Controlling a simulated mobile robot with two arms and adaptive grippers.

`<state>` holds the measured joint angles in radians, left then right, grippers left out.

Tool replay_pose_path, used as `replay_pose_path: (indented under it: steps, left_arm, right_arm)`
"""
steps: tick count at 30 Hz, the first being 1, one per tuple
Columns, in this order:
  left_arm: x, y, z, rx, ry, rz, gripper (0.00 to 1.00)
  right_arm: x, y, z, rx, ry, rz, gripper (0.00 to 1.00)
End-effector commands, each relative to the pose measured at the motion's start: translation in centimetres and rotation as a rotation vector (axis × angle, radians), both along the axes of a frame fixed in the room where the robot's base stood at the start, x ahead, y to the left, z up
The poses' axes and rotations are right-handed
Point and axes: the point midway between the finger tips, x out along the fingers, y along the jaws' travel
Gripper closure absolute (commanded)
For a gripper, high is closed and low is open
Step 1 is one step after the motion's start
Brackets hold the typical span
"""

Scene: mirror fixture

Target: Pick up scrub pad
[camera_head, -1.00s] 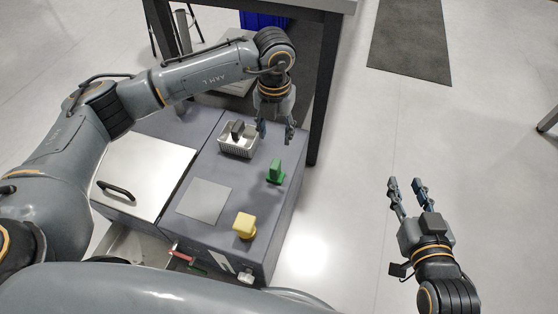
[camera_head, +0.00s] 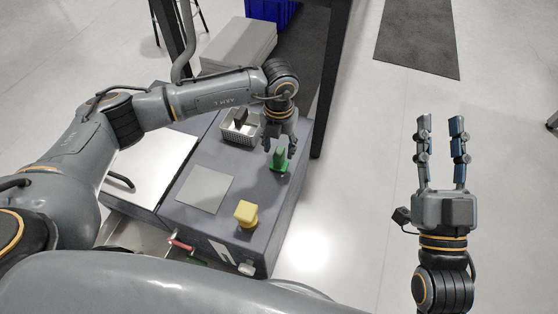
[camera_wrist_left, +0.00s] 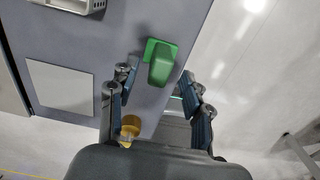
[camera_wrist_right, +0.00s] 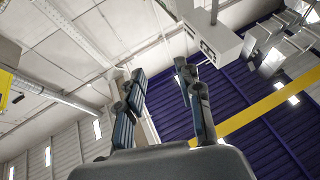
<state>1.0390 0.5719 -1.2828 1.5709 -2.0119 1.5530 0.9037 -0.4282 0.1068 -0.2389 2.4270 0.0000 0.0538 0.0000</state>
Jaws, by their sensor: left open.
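A green piece (camera_head: 279,160), which looks like the scrub pad, stands on the grey cabinet top near its right edge. In the left wrist view, the green piece (camera_wrist_left: 161,62) has a flat square base and a raised block-like grip. My left gripper (camera_head: 280,147) is open just above it, fingers pointing down. In the left wrist view it appears beyond and between the open fingertips; I see no grip on it. My right gripper (camera_head: 440,122) is open and empty, held out over the floor at the right.
A yellow knob-shaped piece (camera_head: 246,213) stands near the cabinet's front. A pale square plate (camera_head: 205,189) lies to its left. A white basket (camera_head: 232,133) with a dark item is behind. A drawer (camera_head: 150,233) is open at the front. A dark table leg (camera_head: 328,90) rises behind right.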

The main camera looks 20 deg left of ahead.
Motion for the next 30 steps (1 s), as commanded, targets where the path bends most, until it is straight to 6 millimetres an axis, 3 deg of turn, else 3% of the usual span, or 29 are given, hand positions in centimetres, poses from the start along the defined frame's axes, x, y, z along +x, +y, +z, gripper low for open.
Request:
replay_pose_path:
  steps: [3,9,18,25,30]
  left_arm:
    - [-0.2,-0.1,-1.6,-0.001,0.002,0.001,0.51]
    - [-0.1,0.0,-2.8,0.000,0.001,0.001,0.51]
    - [-0.1,0.0,-3.0,-0.001,0.000,0.000,0.51]
    - [-0.1,0.0,-2.9,-0.001,0.000,0.000,0.98]
    - [-0.1,0.0,-2.9,-0.001,0.000,0.000,1.00]
  right_arm:
    - [-1.1,0.0,1.6,0.033,-0.115,0.006,0.64]
    - [-2.5,-0.2,3.4,0.068,-0.237,0.012,0.64]
    - [-2.8,-0.2,3.8,0.073,-0.256,0.014,0.64]
    - [-2.7,-0.2,3.8,0.073,-0.255,0.014,0.64]
    - [-2.7,-0.2,3.8,0.073,-0.255,0.014,0.64]
